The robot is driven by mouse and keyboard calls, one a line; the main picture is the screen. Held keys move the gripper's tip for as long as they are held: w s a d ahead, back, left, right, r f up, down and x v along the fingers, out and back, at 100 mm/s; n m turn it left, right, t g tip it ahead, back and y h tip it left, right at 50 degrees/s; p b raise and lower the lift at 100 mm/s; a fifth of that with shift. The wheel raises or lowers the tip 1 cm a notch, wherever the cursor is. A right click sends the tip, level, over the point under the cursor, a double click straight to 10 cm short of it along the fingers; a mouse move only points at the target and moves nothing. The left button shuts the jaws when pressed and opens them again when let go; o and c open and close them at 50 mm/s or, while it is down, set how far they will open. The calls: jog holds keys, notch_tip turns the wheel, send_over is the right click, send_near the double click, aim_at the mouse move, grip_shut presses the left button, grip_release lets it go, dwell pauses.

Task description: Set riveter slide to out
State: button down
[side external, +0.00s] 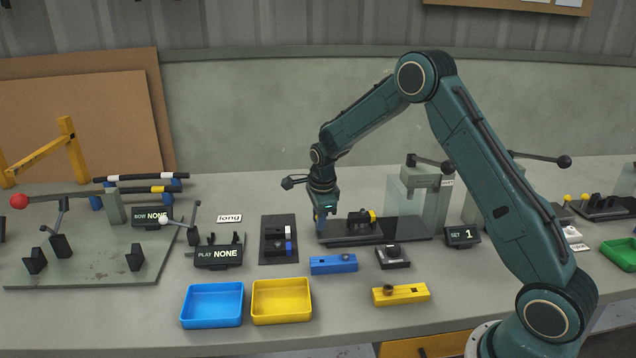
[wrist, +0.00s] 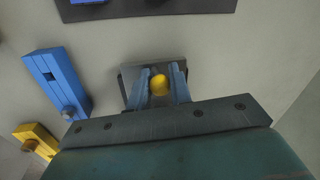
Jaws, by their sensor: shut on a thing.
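The riveter, a grey press (side external: 425,190), stands at centre right in the side view. A long dark slide base (side external: 385,238) reaches left from it. My gripper (side external: 320,226) is low at the left end of the base. In the wrist view its blue fingers (wrist: 160,86) are shut on a round yellow knob (wrist: 159,84) above a dark plate (wrist: 130,75). In the side view the fingers hide the knob.
A blue bar (side external: 333,264), which also shows in the wrist view (wrist: 56,80), and a yellow bar (side external: 401,294) lie in front. A dark board with blocks (side external: 264,250) is left of my gripper. A "SET 1" display (side external: 462,236) stands right of the base.

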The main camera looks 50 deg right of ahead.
jog(key=shift+w+a, duration=0.3)
jog(key=c, duration=1.3)
grip_release()
jog(key=shift+s+r, duration=0.1)
jog(key=shift+r, duration=0.1)
jog(key=r, duration=0.4)
jog(key=s+a+r, duration=0.1)
jog(key=r, duration=0.3)
jog(key=s+r, duration=0.1)
jog(key=r, duration=0.4)
jog(key=shift+a+r, duration=0.1)
jog(key=shift+a, duration=0.1)
jog(key=shift+s, duration=0.1)
